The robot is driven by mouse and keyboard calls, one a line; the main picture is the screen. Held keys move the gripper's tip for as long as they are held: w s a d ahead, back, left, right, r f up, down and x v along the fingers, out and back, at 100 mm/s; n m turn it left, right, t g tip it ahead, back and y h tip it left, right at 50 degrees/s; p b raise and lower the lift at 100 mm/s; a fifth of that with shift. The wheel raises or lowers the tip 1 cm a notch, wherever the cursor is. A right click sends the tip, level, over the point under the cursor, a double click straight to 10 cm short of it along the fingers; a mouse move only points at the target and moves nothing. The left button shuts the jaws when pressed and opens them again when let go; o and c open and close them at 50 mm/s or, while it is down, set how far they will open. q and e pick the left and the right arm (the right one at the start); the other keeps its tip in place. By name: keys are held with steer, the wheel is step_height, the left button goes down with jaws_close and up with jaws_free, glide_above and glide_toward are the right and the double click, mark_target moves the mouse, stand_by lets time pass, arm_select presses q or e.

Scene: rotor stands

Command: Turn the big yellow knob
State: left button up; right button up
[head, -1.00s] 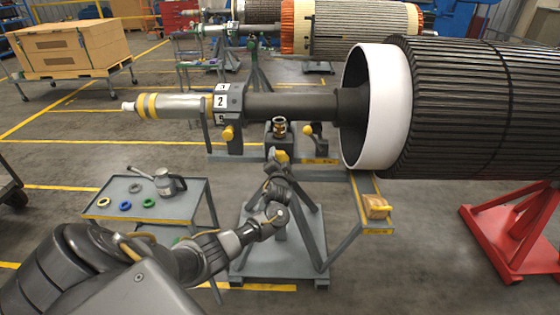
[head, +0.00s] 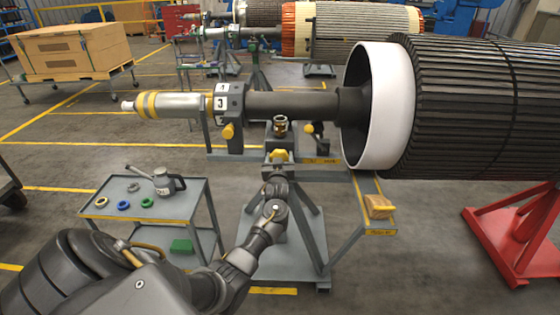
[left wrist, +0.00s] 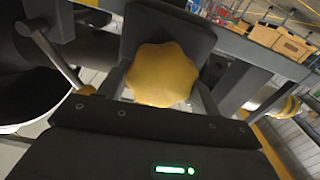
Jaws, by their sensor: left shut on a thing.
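The big yellow knob (head: 279,156) is on the grey stand below the dark shaft, at the middle of the head view. In the left wrist view the lobed yellow knob (left wrist: 162,75) sits close in front of the camera, with a dark plate behind it. My left gripper (head: 277,167) reaches up from below and is shut on the knob; its fingers are small and partly hidden in the head view. My right gripper is not in view.
The rotor (head: 480,110) with its white ring lies across the right. A grey cart (head: 150,212) with an oil can (head: 166,183) and several coloured rings stands left of my arm. A red stand (head: 512,235) is at right. Smaller yellow knobs (head: 228,131) are nearby.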

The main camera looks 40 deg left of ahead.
arm_select(q)
steer(key=n+b, duration=0.1)
steer(key=n, duration=0.4)
steer(key=shift+a, duration=0.1)
steer(key=shift+n, duration=0.4)
steer(key=o, duration=1)
steer(key=b+v, duration=0.1)
steer(key=v, duration=1)
